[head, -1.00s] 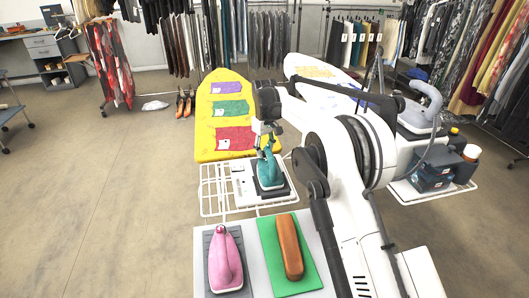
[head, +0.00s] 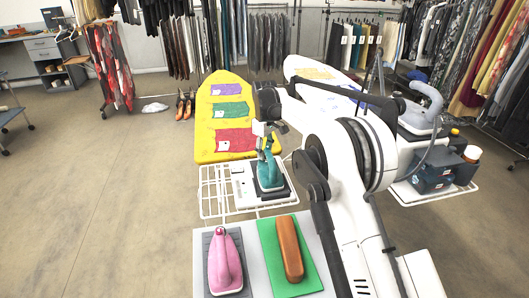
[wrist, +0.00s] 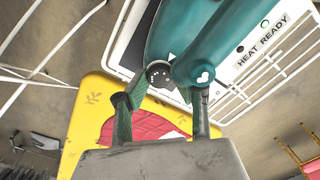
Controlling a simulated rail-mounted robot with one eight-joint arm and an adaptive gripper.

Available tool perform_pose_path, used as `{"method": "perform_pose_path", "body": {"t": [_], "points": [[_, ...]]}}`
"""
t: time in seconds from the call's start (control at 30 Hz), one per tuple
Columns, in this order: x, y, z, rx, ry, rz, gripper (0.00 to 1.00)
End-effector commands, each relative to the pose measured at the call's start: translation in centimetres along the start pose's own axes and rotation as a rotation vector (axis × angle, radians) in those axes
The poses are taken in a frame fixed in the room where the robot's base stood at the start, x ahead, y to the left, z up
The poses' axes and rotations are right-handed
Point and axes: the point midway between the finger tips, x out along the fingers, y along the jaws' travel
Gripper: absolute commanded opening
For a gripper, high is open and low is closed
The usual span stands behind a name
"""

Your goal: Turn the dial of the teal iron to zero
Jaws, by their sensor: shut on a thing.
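The teal iron (head: 269,172) stands on a dark pad on the white wire-sided stand, beyond the pink iron. In the wrist view the teal iron (wrist: 215,45) fills the top, with its dark round dial (wrist: 158,73) carrying white dots. A white triangle mark is beside the dial on the teal body. The right finger partly hides behind the handle's rounded end, which bears a white heart. I cannot read which dot is at the mark.
A pink iron (head: 225,265) and an orange-brown long object (head: 290,250) on a green mat (head: 268,240) are in front. The yellow ironing board (head: 205,145) with folded cloths lies behind the stand. Floor at left is free.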

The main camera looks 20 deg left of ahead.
Motion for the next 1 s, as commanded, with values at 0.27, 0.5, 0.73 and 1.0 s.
{"method": "perform_pose_path", "body": {"t": [0.27,0.5,0.73,1.0], "points": [[0.0,0.0,0.0,0.0,0.0,0.0,0.43],[-0.3,0.0,0.0,0.001,0.0,0.0,0.43],[-3.4,0.0,0.0,0.001,0.0,0.0,0.43],[-8.7,0.0,0.0,0.001,0.0,0.0,0.43]]}}
